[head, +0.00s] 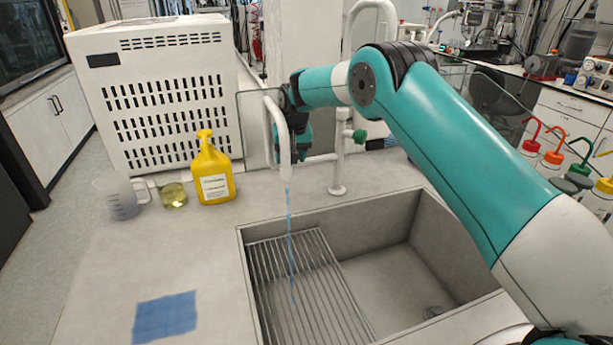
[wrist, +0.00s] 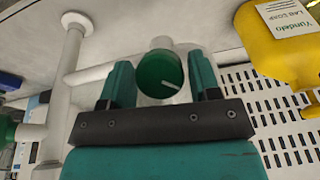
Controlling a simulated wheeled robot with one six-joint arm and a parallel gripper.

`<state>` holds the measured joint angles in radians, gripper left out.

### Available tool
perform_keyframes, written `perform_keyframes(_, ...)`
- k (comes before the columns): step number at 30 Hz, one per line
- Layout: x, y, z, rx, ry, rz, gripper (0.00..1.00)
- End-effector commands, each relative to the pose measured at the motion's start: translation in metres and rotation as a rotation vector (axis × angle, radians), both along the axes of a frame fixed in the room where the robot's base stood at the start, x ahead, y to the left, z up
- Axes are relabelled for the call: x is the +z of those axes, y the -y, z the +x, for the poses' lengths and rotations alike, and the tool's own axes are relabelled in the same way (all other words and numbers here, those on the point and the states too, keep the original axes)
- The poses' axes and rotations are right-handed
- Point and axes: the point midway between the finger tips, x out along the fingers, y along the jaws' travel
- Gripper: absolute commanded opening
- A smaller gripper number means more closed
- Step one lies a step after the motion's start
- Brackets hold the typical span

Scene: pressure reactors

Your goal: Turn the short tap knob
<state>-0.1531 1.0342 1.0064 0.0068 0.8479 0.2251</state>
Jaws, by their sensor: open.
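The tap's white column (head: 339,160) stands behind the sink, and a blue stream of water (head: 290,240) falls from its spout (head: 281,140). My gripper (wrist: 162,80) is open, with one finger on each side of a round green knob (wrist: 158,72) bearing a white mark. I cannot tell whether the fingers touch it. In the head view this knob is hidden behind my gripper and the spout. Another green knob (head: 359,136) sits right of the column; part of it shows at the wrist view's left edge (wrist: 7,128). I cannot tell from the pictures which is called short.
The sink (head: 400,225) has a metal rack (head: 300,285) in its left part. A yellow soap bottle (head: 212,170), a small flask (head: 173,195) and a beaker (head: 120,198) stand left of the tap. A white slotted box (head: 155,90) stands behind. A blue cloth (head: 165,317) lies in front.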

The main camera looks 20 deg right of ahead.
Motion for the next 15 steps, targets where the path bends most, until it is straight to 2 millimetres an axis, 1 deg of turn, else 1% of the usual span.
perform_keyframes(5, 0.0006, 0.0022, -0.0002, -0.128, -0.001, 0.096, 0.57)
perform_keyframes(15, -0.0007, 0.003, -0.0013, -0.509, -0.002, 0.383, 0.57)
